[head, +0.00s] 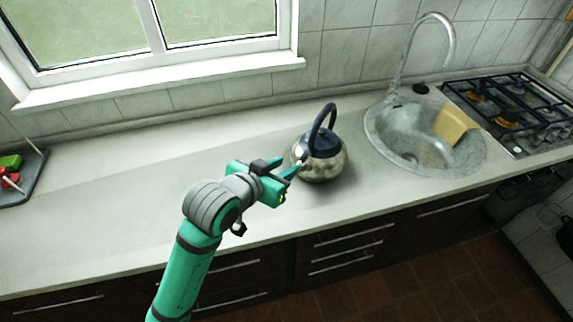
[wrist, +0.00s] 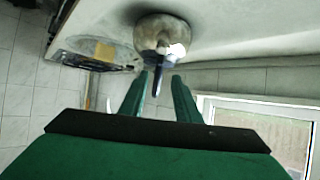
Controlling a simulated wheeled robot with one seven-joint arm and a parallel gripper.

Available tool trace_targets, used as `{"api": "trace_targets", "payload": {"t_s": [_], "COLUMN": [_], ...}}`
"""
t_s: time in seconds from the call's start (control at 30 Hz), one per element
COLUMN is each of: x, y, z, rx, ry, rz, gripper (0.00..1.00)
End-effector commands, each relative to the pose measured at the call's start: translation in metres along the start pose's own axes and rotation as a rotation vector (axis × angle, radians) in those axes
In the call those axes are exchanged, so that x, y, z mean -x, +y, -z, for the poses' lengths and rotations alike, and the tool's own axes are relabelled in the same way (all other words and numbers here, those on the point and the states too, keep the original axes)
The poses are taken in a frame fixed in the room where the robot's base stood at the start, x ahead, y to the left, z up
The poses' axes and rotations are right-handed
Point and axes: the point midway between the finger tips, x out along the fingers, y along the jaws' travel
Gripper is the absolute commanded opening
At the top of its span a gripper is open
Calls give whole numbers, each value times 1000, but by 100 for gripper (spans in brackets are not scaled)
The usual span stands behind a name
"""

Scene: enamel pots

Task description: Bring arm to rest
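My green arm reaches over the counter in the head view, and my gripper (head: 292,170) is close to the left side of a kettle. The kettle (head: 322,163) has a round metal body, a dark blue lid and a tall dark handle, and stands upright on the counter. In the wrist view, which looks upside down, my gripper's two green fingers (wrist: 160,88) are apart with a gap between them. The kettle (wrist: 150,35) shows beyond the fingertips, with a dark part in line with the gap. I cannot tell whether a finger touches the kettle.
A round sink (head: 385,150) with a tall faucet (head: 452,45) and a gas hob (head: 515,105) lie to the right. A dark tray (head: 35,175) with green and red items is at the far left. The counter (head: 110,200) left of my arm is clear. A window is behind.

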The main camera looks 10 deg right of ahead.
Motion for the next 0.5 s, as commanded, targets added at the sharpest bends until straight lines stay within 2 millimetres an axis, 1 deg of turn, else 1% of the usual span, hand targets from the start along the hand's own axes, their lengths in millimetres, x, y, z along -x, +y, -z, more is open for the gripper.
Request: {"api": "trace_targets", "payload": {"t_s": [0.4, 0.5], "x": [0, -2], "y": [0, 3], "z": [0, 5], "rx": [1, 11], "ry": [1, 24], "rz": [0, -5], "gripper": [30, 30]}}
